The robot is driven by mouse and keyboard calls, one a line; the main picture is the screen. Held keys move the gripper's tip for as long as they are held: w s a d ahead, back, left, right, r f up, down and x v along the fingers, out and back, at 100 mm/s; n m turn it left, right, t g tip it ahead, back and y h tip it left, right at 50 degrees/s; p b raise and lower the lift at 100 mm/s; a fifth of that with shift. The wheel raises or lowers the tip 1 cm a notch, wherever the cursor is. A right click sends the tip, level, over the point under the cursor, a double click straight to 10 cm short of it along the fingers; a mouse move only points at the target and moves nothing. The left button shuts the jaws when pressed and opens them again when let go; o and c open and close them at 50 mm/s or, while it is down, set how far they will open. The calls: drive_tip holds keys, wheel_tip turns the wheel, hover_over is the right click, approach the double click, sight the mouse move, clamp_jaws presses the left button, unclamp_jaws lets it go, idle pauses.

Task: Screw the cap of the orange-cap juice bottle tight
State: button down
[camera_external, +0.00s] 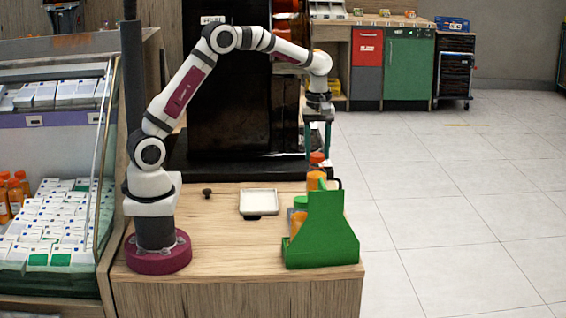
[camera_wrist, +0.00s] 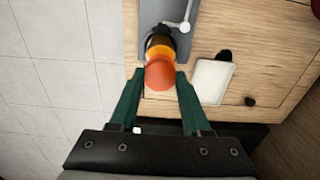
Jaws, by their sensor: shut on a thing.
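The orange-red cap (camera_wrist: 160,74) is between the fingertips of my gripper (camera_wrist: 160,76) in the wrist view, and the jaws are shut on it. An amber-orange bottle body (camera_wrist: 160,48) shows just beyond the cap, partly hidden by it. In the external view my gripper (camera_external: 317,150) points straight down, with its green fingers at either side above the orange-red cap (camera_external: 317,158). The bottle (camera_external: 314,181) there is upright, its lower part hidden by the green carrier. How far the cap is turned on the thread cannot be told.
The wooden tabletop (camera_external: 225,245) in front is clear.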

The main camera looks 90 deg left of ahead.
drive_tip(key=shift+f, duration=0.35)
idle(0.8)
drive_tip(key=c, duration=0.9)
unclamp_jaws()
clamp_jaws()
drive_tip(key=m, duration=0.5)
drive_tip(key=shift+m, duration=1.1)
drive_tip(key=m, duration=0.3)
